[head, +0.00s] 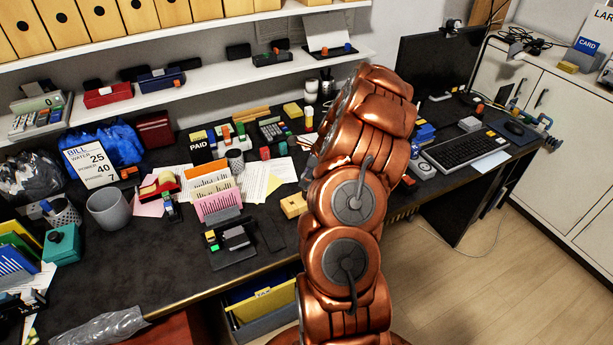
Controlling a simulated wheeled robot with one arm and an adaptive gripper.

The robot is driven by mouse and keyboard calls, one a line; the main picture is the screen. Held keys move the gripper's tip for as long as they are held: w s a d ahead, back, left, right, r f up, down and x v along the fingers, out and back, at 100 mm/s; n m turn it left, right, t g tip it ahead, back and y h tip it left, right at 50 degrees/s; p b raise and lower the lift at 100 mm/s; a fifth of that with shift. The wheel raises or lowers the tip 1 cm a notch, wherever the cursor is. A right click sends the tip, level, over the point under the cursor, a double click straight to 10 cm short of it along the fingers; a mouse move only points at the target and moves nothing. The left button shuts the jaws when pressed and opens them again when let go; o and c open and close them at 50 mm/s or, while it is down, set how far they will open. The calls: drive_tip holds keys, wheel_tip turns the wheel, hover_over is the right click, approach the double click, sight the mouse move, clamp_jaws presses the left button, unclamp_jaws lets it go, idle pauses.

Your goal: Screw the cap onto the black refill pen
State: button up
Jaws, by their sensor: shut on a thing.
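My copper arm rises from the bottom and bends over the right part of the desk (130,262). It hides my gripper, so I cannot see the jaws or what is between them. I cannot make out the black refill pen or its cap anywhere in the head view; they are either behind my arm or too small to tell among the desk items. A black desk stand (232,254) with small green and yellow parts sits near the desk's front edge, left of my arm.
A pink and orange letter holder (217,206), a grey cup (109,209) and a red tape dispenser (160,188) stand left of my arm. A keyboard (464,152) and a monitor (445,62) are to the right. Bare desk lies at the front left.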

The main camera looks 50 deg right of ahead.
drive_tip(key=shift+f, duration=0.6)
idle(0.7)
drive_tip(key=shift+o, duration=1)
clamp_jaws()
drive_tip(key=shift+r+m+p, duration=0.3)
drive_tip(key=shift+m+p, duration=0.1)
drive_tip(key=shift+p, duration=0.8)
drive_tip(key=m+h+p, duration=0.1)
drive_tip(key=p, duration=0.2)
drive_tip(key=shift+m, duration=0.4)
drive_tip(key=shift+f+m+t+h, duration=0.3)
drive_tip(key=shift+f+m, duration=0.05)
drive_tip(key=shift+m, duration=0.45)
drive_tip(key=m+h, duration=0.1)
drive_tip(key=m, duration=0.2)
drive_tip(key=shift+m+h, duration=0.3)
drive_tip(key=shift+m, duration=0.3)
